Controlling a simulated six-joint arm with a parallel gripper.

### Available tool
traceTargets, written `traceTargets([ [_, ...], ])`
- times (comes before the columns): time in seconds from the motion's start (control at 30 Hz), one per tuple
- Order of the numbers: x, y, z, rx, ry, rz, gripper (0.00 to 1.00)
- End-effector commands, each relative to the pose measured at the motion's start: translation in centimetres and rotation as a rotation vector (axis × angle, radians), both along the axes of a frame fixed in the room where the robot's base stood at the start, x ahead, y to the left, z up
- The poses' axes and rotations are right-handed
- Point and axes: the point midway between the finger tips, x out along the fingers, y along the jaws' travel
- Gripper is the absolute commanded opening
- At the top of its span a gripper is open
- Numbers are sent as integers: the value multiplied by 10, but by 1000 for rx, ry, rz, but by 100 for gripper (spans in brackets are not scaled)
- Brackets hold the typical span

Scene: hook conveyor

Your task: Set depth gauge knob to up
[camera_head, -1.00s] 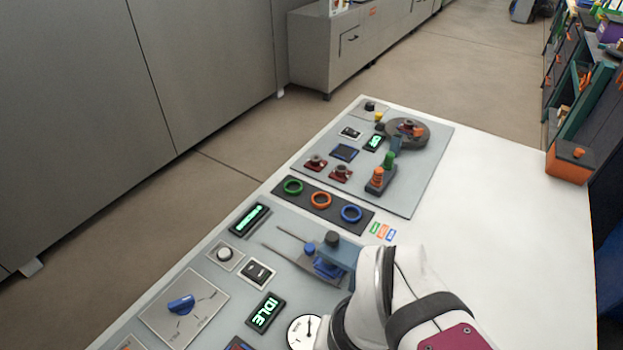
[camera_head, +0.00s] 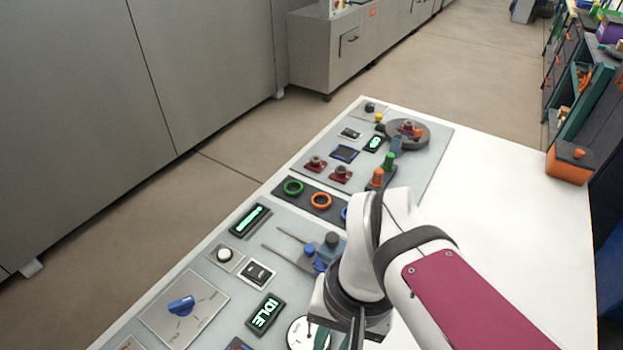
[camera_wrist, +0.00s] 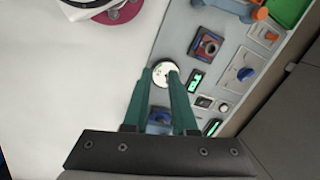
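No readable label marks the depth gauge knob, so I cannot tell which control it is. A round white dial (camera_head: 301,332) with a dark needle lies on the grey panel at the bottom of the head view, partly cut off. In the wrist view the dial (camera_wrist: 165,73) shows at the tips of my gripper's green fingers. My gripper (camera_wrist: 160,72) is open, with a gap between its fingers; contact with the dial cannot be judged. A blue rotary knob (camera_head: 181,305) on a light plate with tick marks stands left of the dial. It also shows in the wrist view (camera_wrist: 245,73).
An IDLE display (camera_head: 265,314) and a black switch (camera_head: 257,273) are nearby. Green (camera_head: 293,187) and orange (camera_head: 320,200) rings lie farther back. The white table (camera_head: 500,220) at right is clear.

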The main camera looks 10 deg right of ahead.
Motion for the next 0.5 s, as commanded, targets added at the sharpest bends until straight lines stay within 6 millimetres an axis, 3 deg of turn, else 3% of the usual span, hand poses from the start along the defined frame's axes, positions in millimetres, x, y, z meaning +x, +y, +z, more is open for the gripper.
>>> traceTargets([
  [0.03, 34, -7, 15, -15, 2, -3, 36],
  [0.1, 93, -20, 34, -45, 1, -9, 49],
  [0.2, 171, -43, 45, -88, -3, -20, 67],
  [0.3, 224, -62, 42, -119, -8, -32, 69],
  [0.4, 250, -72, 38, -137, -11, -41, 69],
  [0.5, 256, -75, 30, -141, -11, -41, 69],
])
